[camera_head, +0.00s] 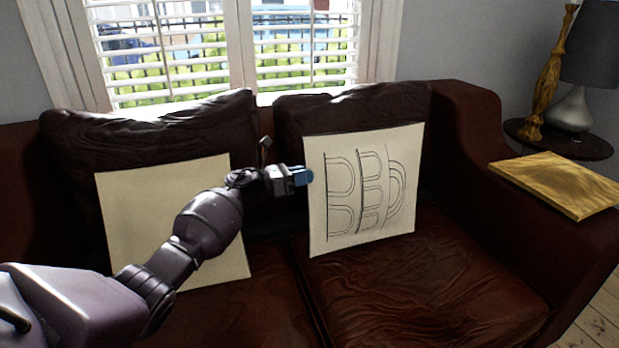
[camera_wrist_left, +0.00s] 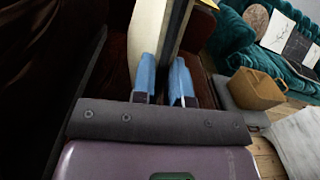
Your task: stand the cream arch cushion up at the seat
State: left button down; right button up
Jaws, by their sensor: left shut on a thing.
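The cream arch cushion (camera_head: 345,225), a square with dark arch lines, stands upright on the right half of the brown leather sofa, leaning slightly back toward the backrest. My left gripper (camera_head: 303,177) is at its left edge, about mid-height, shut on that edge. In the left wrist view the blue fingers (camera_wrist_left: 163,85) stand on either side of the cushion's edge, with its cream face (camera_wrist_left: 147,32) rising beyond them. The sofa seat (camera_head: 430,275) is bare in front of the cushion. My right gripper is not in view.
A plain cream cushion (camera_head: 125,225) leans on the left half of the sofa, partly behind my left arm. A wooden board (camera_head: 558,184) lies on the right armrest. A lamp (camera_head: 572,108) stands on a round side table. The wrist view shows a teal sofa (camera_wrist_left: 262,55) and a tan basket (camera_wrist_left: 255,90).

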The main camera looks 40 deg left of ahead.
pick_arm(q)
jog(key=f, duration=0.1)
jog(key=a+f+b, duration=0.1)
jog(key=w+f+b, duration=0.1)
jog(key=shift+a+f, duration=0.25)
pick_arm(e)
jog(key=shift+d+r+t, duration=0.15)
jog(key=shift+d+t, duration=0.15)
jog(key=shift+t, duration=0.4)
pick_arm(q)
jog(key=shift+f, duration=0.15)
jog(key=c, duration=1.1)
grip_release()
jog(key=shift+o, duration=0.2)
jog(key=shift+f, duration=0.15)
